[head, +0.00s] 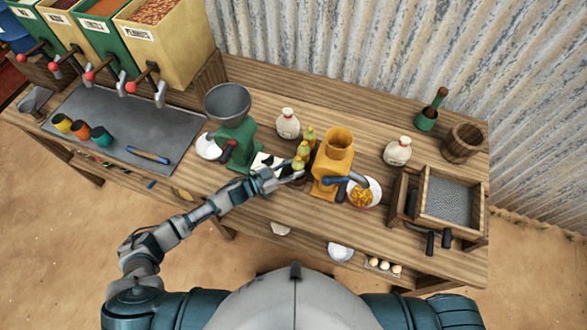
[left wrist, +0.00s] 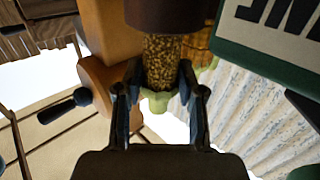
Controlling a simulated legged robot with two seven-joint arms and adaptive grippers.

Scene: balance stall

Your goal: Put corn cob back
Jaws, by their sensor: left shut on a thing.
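My left gripper (head: 292,177) reaches over the table between the green hand mill (head: 236,145) and the yellow sheller (head: 332,163). It is shut on a corn cob (left wrist: 163,62), held between both fingers at its pale green end in the left wrist view. The cob's other end is hidden by a dark brown round thing (left wrist: 170,12). I cannot tell whether they touch. Yellow-green cobs (head: 309,134) stand in a row just beyond my left gripper in the head view. My right gripper is not in view.
White sacks (head: 288,123) stand behind. A wooden sieve box (head: 451,198) is at the right end. A grey tray with cups (head: 125,130) lies left.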

